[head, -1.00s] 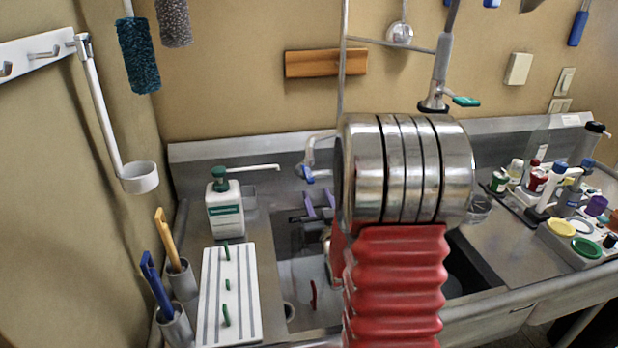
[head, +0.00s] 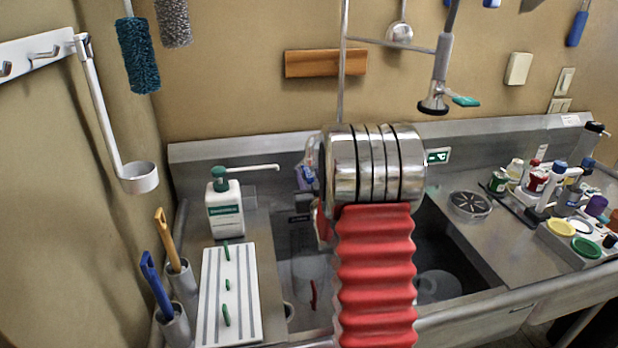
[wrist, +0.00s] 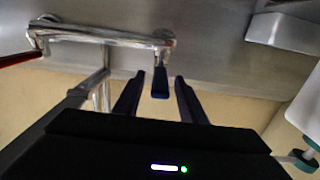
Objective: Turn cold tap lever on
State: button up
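The tap is a chrome wall fitting (wrist: 100,36) in the wrist view, with a dark blue cold lever (wrist: 160,84) at its right end. A red lever (wrist: 20,60) is at its left end. My gripper (wrist: 158,78) is open, with one dark finger on each side of the blue lever and a visible gap on both sides. In the head view my red-sleeved arm hides most of the tap. The purple-looking fingers of my gripper (head: 304,178) show just left of the arm, beside the partly visible tap.
A soap bottle with a green pump (head: 226,208) stands left of the sink. A spray hose head (head: 437,95) hangs above to the right. A round strainer (head: 470,206) lies on the right counter, with bottles and jars (head: 535,180) further right. The sink basin is below.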

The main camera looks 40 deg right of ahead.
jog(key=shift+c, duration=0.7)
grip_shut()
